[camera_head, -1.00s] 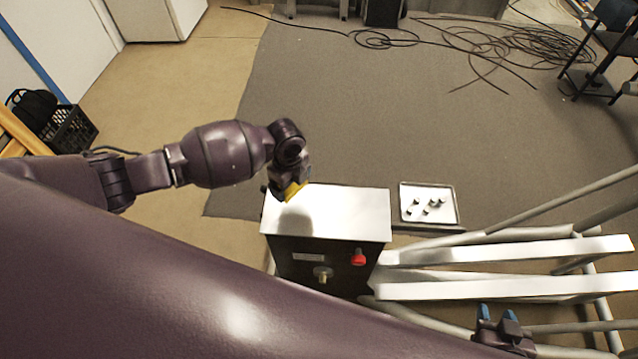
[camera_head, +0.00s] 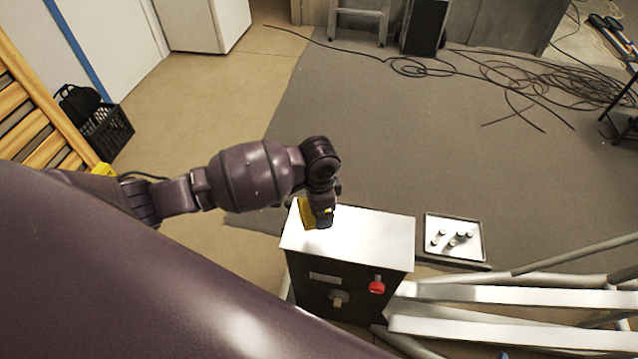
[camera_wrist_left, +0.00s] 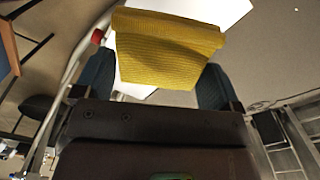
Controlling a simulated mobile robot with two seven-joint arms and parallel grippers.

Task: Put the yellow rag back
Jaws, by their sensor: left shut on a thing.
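The yellow rag (camera_head: 307,214) is held in my left gripper (camera_head: 322,222), above the left part of the white top of a dark control box (camera_head: 352,232). In the left wrist view the rag (camera_wrist_left: 168,48) spans the gap between the two blue fingertips of my left gripper (camera_wrist_left: 160,84) and hangs in folds. The white box top shows behind it. I cannot tell how far the rag is above the surface. My right gripper is not in view now.
White and grey rails (camera_head: 510,294) run along the lower right. Black cables (camera_head: 470,70) lie on the floor at the back. A black crate (camera_head: 106,132) stands at the left.

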